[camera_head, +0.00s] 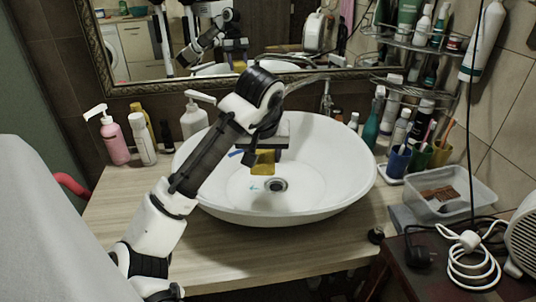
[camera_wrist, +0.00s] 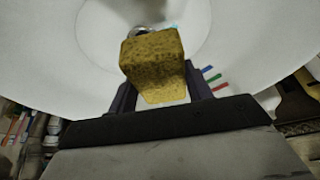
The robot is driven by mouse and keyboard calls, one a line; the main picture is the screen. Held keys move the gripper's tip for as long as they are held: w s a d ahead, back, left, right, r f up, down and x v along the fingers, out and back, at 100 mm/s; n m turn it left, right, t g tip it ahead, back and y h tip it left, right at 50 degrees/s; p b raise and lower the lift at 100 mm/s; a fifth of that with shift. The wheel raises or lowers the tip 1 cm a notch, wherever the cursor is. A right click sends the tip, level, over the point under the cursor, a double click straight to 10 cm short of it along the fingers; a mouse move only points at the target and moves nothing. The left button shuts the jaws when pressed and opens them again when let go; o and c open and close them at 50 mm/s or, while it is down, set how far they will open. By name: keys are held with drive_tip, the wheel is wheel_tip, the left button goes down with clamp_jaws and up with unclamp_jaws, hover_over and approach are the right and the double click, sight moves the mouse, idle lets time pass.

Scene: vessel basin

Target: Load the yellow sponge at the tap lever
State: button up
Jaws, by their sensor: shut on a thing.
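My gripper (camera_head: 264,152) is shut on the yellow sponge (camera_head: 264,165) and holds it over the white basin (camera_head: 335,190). In the wrist view the sponge (camera_wrist: 152,58) sits between the two dark fingers of my gripper (camera_wrist: 160,88) and sticks out past their tips. The tap (camera_head: 326,100) stands behind the basin's back rim, right of my gripper and apart from it. Its lever is too small to make out clearly. My forearm hides part of the basin's left side.
Several bottles (camera_head: 142,138) stand left of the basin. Cups with toothbrushes (camera_head: 398,160) and a clear plastic box (camera_head: 450,195) stand to the right. A wire rack (camera_head: 420,45) hangs at the mirror's right. The counter front (camera_head: 250,255) is clear. The drain (camera_head: 276,185) is below the sponge.

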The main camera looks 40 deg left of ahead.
drive_tip(key=w+a+f+p, duration=0.1)
drive_tip(key=w+a, duration=0.2)
drive_tip(key=w, duration=0.3)
drive_tip(key=w+a+f+p, duration=0.1)
drive_tip(key=w+a, duration=0.2)
drive_tip(key=w, duration=0.3)
drive_tip(key=shift+w+f+p, duration=0.25)
drive_tip(key=shift+f+p, duration=0.1)
drive_tip(key=shift+s+d, duration=0.1)
idle(0.5)
drive_tip(key=s+d+b, duration=0.2)
drive_tip(key=s+d, duration=0.1)
drive_tip(key=s, duration=0.4)
drive_tip(key=shift+d, duration=0.2)
idle(1.4)
